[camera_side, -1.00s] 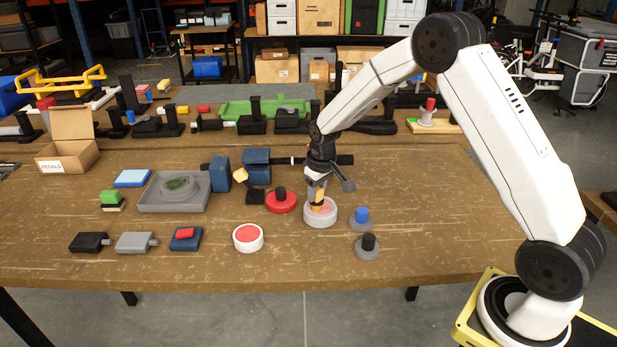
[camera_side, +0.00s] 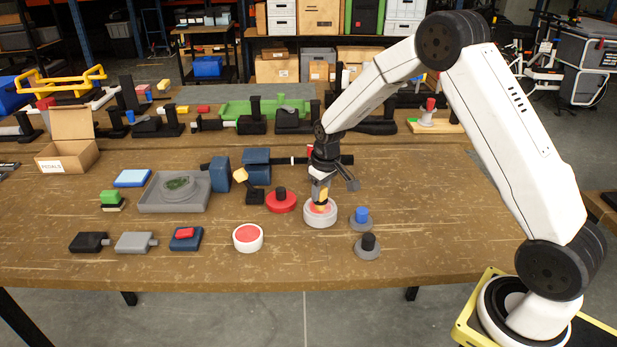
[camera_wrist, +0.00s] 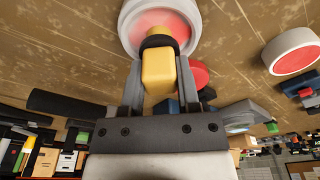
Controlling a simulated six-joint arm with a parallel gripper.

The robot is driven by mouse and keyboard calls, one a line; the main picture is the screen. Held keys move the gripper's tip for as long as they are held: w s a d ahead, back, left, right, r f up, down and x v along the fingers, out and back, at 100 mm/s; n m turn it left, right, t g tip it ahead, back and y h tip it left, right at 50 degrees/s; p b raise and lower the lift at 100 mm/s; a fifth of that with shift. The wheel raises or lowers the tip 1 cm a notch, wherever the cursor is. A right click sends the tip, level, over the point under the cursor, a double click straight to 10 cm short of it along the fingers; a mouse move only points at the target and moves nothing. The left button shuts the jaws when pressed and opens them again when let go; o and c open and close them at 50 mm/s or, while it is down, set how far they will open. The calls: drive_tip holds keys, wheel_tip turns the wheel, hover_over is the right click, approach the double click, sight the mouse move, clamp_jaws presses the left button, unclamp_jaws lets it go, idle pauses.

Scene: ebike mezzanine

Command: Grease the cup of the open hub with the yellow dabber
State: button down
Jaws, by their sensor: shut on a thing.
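My gripper (camera_side: 320,187) is shut on the yellow dabber (camera_wrist: 159,72), which has a dark band at its far end. In the side view the dabber stands nearly upright, its lower end at a round white-grey cup (camera_side: 320,220) with a red inside. In the wrist view the dabber's end overlaps that cup (camera_wrist: 131,28); whether it touches the red inside is hidden. A second white round dish (camera_side: 248,248) with a red top stands front left. A grey tray (camera_side: 150,207) holds a round grey part (camera_side: 180,195) with green in its middle. I cannot tell which round part is the open hub.
A red disc with a black knob (camera_side: 281,203) stands just left of the cup. Blue-knobbed (camera_side: 361,216) and black-knobbed (camera_side: 368,245) grey discs stand to its right. Blue blocks (camera_side: 257,168) and a dark stand (camera_side: 255,196) lie behind left. The table's right front is clear.

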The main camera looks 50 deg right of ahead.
drive_tip(key=shift+w+d, duration=0.3)
drive_tip(key=shift+s+a, duration=0.75)
idle(0.9)
drive_tip(key=shift+w+d, duration=0.4)
idle(0.3)
drive_tip(key=shift+r, duration=0.2)
drive_tip(key=shift+r, duration=3.35)
drive_tip(key=shift+s+a+f, duration=0.15)
drive_tip(key=shift+s+a, duration=0.15)
drive_tip(key=shift+a, duration=0.1)
drive_tip(key=s+a+f, duration=0.3)
drive_tip(key=s+a, duration=0.5)
drive_tip(key=s, duration=0.1)
drive_tip(key=shift+s+a, duration=0.15)
drive_tip(key=shift+a, duration=0.05)
